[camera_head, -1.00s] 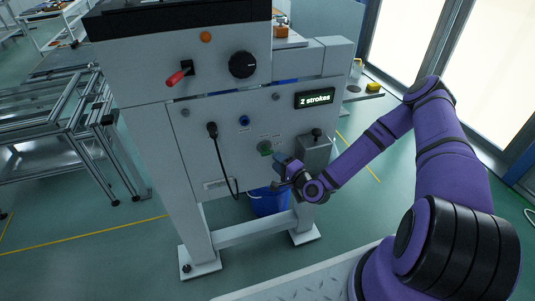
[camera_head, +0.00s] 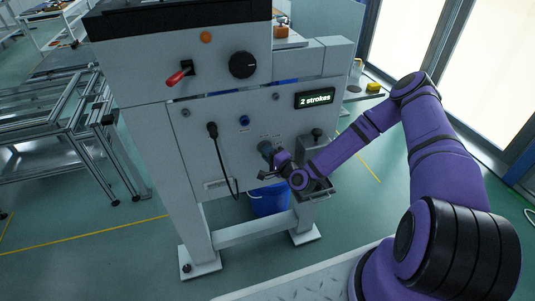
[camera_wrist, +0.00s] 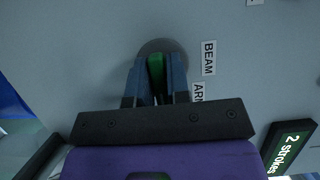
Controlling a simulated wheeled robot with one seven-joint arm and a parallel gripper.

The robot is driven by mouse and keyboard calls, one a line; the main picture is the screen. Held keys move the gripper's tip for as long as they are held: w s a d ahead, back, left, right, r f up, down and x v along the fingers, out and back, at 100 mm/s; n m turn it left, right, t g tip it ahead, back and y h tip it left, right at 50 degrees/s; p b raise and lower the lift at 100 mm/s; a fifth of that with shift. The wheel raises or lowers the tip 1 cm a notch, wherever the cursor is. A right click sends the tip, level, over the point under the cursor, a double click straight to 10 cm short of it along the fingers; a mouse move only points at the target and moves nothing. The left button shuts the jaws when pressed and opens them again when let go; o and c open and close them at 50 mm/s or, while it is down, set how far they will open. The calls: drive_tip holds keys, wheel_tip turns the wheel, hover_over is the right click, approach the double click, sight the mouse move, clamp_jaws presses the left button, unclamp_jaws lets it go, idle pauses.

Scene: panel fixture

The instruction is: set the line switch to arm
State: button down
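The line switch is a rotary switch on the front panel, with a green grip (camera_wrist: 156,70) on a round grey base. Its base (camera_head: 265,148) shows in the head view. Labels reading BEAM (camera_wrist: 209,57) and, partly hidden, what looks like ARM (camera_wrist: 198,93) sit beside it in the wrist view. My gripper (camera_wrist: 157,75) has one blue finger on each side of the green grip, apparently touching it. In the head view my gripper (camera_head: 272,160) is at the switch, and its fingers partly hide it.
A display (camera_head: 314,98) reads "2 strokes". A black plugged cable (camera_head: 220,160), a blue button (camera_head: 244,120), a red lever (camera_head: 177,77) and a black dial (camera_head: 243,65) are on the panel. A grey box (camera_head: 316,150) projects close to my wrist. A blue bucket (camera_head: 268,202) stands below.

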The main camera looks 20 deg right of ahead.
drive_tip(key=shift+n, duration=0.3)
drive_tip(key=n+g+h, duration=0.1)
drive_tip(key=n, duration=0.2)
drive_tip(key=n+g+h, duration=0.1)
drive_tip(key=n, duration=0.2)
drive_tip(key=shift+n+h, duration=0.3)
idle(0.5)
drive_tip(key=c, duration=1.2)
unclamp_jaws()
drive_tip(key=shift+o, duration=0.2)
drive_tip(key=shift+s, duration=0.1)
drive_tip(key=v, duration=1)
drive_tip(key=shift+s+r, duration=0.25)
drive_tip(key=shift+s, duration=0.05)
drive_tip(key=shift+d, duration=0.1)
